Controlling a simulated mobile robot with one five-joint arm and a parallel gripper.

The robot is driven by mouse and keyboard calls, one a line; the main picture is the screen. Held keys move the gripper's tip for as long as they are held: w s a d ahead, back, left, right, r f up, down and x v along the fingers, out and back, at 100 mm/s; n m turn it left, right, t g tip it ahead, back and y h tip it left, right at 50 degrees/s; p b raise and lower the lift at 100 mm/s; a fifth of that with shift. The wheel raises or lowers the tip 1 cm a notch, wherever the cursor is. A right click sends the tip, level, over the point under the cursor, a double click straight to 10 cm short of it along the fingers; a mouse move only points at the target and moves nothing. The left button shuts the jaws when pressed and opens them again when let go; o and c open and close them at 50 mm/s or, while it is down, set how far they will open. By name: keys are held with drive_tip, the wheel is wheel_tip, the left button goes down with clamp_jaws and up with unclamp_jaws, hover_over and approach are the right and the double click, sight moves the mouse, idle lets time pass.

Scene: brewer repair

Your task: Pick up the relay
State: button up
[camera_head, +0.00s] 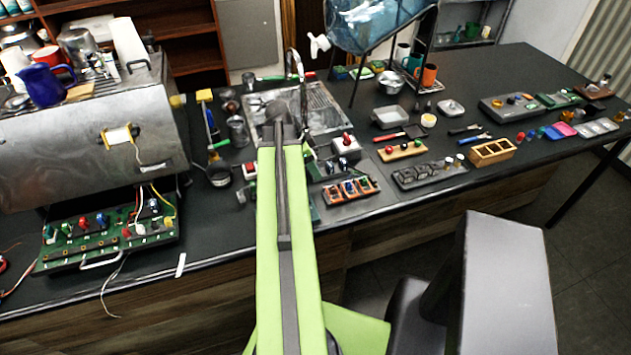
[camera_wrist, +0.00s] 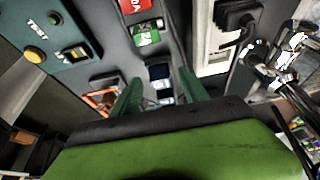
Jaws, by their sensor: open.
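My gripper (camera_wrist: 160,84) shows in the wrist view as two green fingers standing apart, with nothing held between them. A small block with a dark blue top and a pale lower part (camera_wrist: 160,73) shows in the gap between the fingers, beyond them. It may be the relay, but I cannot tell for sure, nor whether the fingers touch it. A red block marked 20A (camera_wrist: 134,6) and a green block (camera_wrist: 146,34) lie farther up in the same view. In the head view my green arm reaches over the counter and hides what is below its end.
A teal panel marked TEST (camera_wrist: 45,40) with a yellow button is at the left of the wrist view. In the head view, an orange rack (camera_head: 351,190) stands right of my arm, a green circuit board (camera_head: 110,238) at left, and a metal brewer body (camera_head: 85,145) behind it.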

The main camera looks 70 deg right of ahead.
drive_tip(key=shift+f, duration=0.1)
clamp_jaws()
idle(0.3)
